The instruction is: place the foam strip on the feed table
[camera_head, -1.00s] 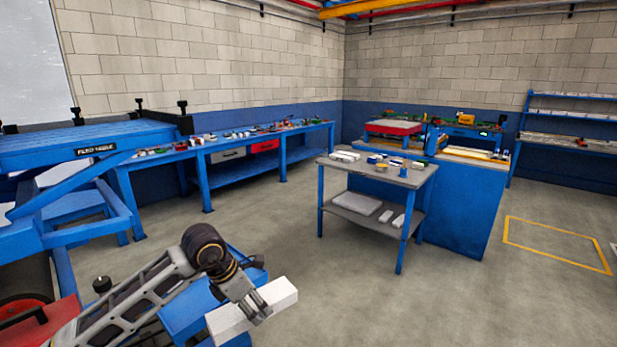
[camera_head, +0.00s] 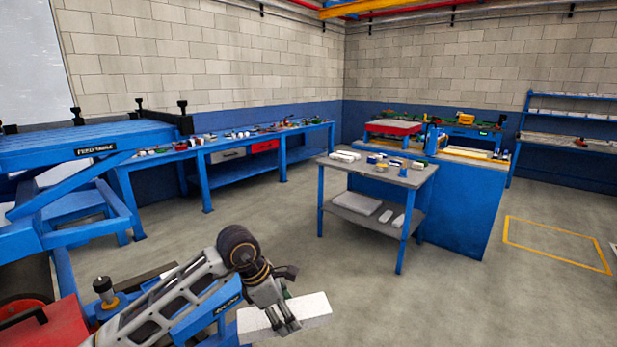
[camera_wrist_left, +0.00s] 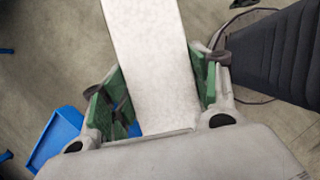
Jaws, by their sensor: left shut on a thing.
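The white foam strip (camera_head: 310,309) is held in my left gripper (camera_head: 283,318), low in the head view and clear of any table. The left gripper is shut on it near its middle, with strip showing on both sides of the fingers. In the left wrist view the strip (camera_wrist_left: 150,60) runs up between the green finger pads (camera_wrist_left: 154,95). The blue feed table (camera_head: 60,155), labelled on its edge, stands at the left in the head view, apart from the gripper and strip. My right gripper is not in view.
A grey-topped cart (camera_head: 385,178) with small items stands right of centre. A blue workbench (camera_head: 240,147) with tools runs along the back wall. A blue machine stand (camera_head: 460,215) is behind the cart. The floor between is clear, with a yellow outline (camera_head: 556,247) at right.

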